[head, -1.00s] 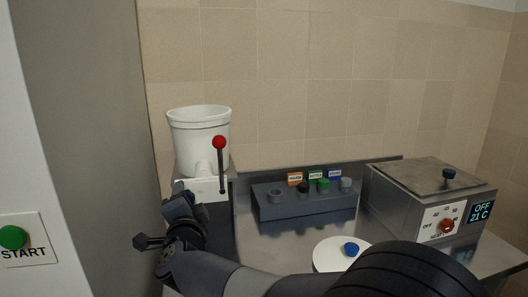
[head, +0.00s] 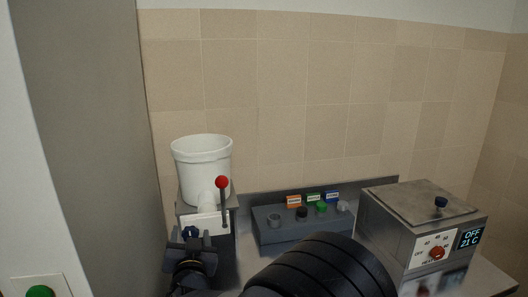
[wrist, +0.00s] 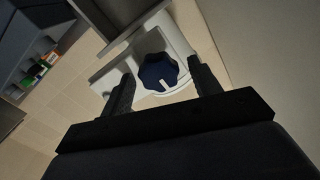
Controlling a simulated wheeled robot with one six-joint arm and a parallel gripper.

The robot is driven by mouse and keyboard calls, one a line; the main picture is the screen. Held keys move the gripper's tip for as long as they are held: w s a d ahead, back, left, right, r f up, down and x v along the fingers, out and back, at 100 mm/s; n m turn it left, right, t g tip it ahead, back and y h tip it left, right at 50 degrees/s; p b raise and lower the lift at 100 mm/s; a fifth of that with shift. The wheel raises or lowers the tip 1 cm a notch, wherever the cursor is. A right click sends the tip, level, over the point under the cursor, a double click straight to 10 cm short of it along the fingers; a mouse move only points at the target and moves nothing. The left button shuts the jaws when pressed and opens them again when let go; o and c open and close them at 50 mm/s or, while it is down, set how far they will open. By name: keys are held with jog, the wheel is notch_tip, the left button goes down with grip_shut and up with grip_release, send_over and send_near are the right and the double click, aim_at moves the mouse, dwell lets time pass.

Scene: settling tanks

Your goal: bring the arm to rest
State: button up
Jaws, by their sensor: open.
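My gripper (head: 189,234) is at the lower left of the head view, in front of the metal stand below the white pot. In the wrist view my gripper (wrist: 163,88) is open, with its two dark fingers apart. A dark blue knob (wrist: 159,72) with a white mark shows between and beyond the fingertips, on a white fitting. Whether the fingers touch it I cannot tell. My arm crosses the bottom of the head view and hides part of the bench.
The white pot (head: 202,160) stands beside a red-balled lever (head: 222,182). A grey rack (head: 290,231) holds several coloured caps. A metal heater box (head: 420,218) reads OFF, 21 C. A green button (head: 40,292) is at lower left. A grey panel (head: 85,130) stands left.

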jog(key=n+p, duration=0.3)
jog(key=p, duration=0.1)
jog(key=shift+a+r, duration=0.1)
jog(key=shift+r, duration=0.1)
jog(key=shift+s+f+n, duration=0.15)
jog(key=shift+s+n, duration=0.1)
jog(key=shift+n, duration=0.05)
jog(key=shift+b+v, duration=0.35)
jog(key=shift+v, duration=1.8)
